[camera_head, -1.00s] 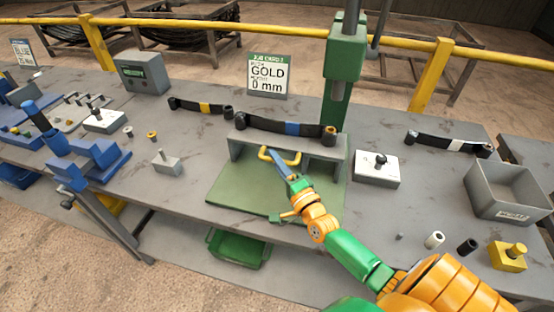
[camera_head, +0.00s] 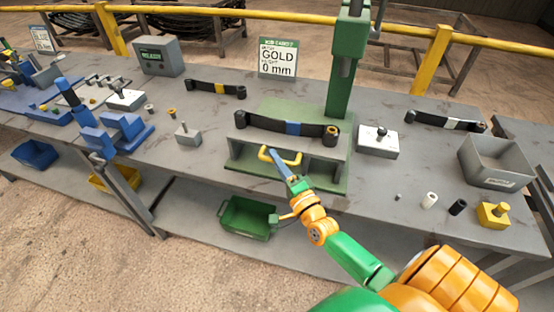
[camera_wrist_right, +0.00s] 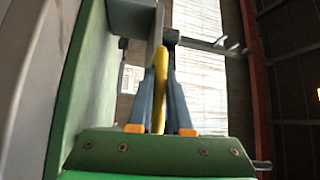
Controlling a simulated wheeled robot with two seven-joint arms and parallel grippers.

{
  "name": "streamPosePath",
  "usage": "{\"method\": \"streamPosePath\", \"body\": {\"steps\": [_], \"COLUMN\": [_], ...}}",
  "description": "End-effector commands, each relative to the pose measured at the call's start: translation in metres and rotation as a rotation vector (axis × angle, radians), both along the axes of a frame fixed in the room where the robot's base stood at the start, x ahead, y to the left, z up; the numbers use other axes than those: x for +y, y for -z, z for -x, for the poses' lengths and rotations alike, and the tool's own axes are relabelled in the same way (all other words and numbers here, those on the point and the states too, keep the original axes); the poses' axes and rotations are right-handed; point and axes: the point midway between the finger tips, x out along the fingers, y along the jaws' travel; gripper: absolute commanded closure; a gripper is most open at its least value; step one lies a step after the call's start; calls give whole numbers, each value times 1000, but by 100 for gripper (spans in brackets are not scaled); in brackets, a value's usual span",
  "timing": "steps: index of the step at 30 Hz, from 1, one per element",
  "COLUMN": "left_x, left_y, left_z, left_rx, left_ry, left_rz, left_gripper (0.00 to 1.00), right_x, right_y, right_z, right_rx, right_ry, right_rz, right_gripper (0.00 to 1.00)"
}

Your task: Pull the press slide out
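The press slide (camera_head: 333,150) is a grey block with a yellow loop handle (camera_head: 293,160) on its front. A dark leaf spring with a blue band (camera_head: 292,128) lies across its top. The slide stands near the front of the green base plate (camera_head: 285,105), in front of the green press column (camera_head: 341,90). My right gripper (camera_head: 270,153) is at the handle. In the right wrist view its two fingers (camera_wrist_right: 160,95) stand on both sides of the yellow handle bar (camera_wrist_right: 159,70) and appear closed on it. My left gripper does not show.
A white block with a black knob (camera_head: 378,142) and a grey bin (camera_head: 495,162) stand to the right. A blue fixture (camera_head: 115,133) and a small grey block (camera_head: 188,136) stand to the left. A green crate (camera_head: 247,218) is below the bench's front edge.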

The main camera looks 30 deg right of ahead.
Motion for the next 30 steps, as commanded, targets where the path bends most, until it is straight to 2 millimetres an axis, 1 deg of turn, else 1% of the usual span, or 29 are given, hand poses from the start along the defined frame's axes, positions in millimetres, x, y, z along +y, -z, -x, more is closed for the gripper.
{"method": "streamPosePath", "body": {"steps": [1,4,12,14,17,21,24,27,30], "left_x": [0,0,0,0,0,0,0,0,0], "left_y": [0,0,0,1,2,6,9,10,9], "left_z": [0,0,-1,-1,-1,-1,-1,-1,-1], "left_rx": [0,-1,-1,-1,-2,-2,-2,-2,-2], "left_ry": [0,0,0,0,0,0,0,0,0], "left_rz": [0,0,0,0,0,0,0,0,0], "left_gripper": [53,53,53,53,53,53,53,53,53], "right_x": [1,1,1,1,2,4,6,7,7], "right_y": [2,2,2,2,6,10,11,12,10], "right_z": [0,0,0,3,18,45,60,69,71], "right_rx": [5,4,3,4,7,7,5,5,3], "right_ry": [-3,-3,-2,-2,-2,-2,-2,-3,-3], "right_rz": [-2,-1,-1,-1,0,0,0,0,0], "right_gripper": [80,53,53,53,53,53,53,53,53]}}
